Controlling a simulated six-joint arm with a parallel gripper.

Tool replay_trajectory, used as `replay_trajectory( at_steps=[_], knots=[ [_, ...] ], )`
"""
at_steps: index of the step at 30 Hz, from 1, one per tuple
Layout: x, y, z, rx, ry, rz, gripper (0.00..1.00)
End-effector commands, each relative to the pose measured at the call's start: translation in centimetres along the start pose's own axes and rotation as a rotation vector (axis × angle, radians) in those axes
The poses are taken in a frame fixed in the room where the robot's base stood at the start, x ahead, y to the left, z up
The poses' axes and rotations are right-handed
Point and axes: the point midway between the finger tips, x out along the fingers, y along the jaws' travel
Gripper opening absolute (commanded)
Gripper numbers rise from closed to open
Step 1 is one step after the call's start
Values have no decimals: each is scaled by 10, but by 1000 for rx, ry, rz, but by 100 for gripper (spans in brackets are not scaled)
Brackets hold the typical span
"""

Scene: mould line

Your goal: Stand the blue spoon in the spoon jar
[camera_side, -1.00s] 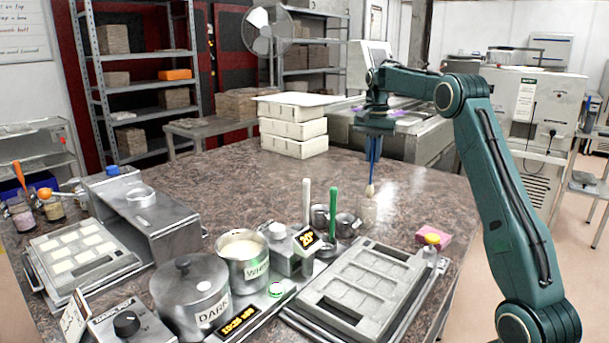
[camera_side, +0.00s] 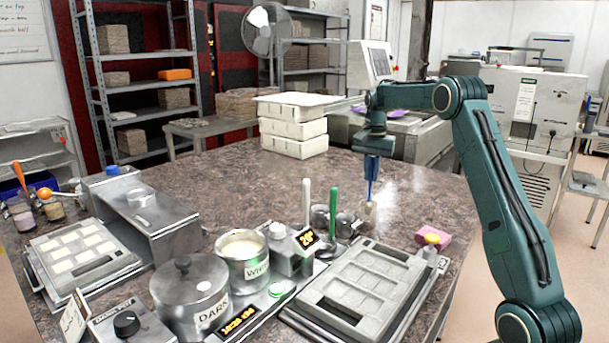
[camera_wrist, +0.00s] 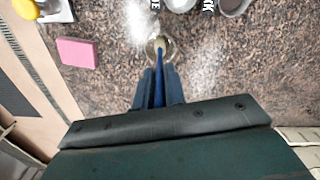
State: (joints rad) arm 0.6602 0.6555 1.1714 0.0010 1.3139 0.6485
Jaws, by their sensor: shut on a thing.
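My gripper (camera_side: 371,176) is shut on the blue spoon (camera_side: 370,191) and holds it upright, with its pale end down. How deep the tip sits is hard to tell.
Small metal cups (camera_side: 321,216) and an upright green-handled tool (camera_side: 332,205) stand close left of the jar. A grey mould (camera_side: 365,285) lies in front. A pink sponge (camera_side: 431,238) lies to the right.

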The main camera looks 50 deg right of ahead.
Motion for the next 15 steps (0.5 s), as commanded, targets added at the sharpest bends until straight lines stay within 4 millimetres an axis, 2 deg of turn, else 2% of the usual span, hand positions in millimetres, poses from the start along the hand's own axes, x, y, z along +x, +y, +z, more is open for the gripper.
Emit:
replay_trajectory(
  at_steps=[15],
  knots=[
    [21, 0, 0, 0, -1, 0, 0]
  ],
)
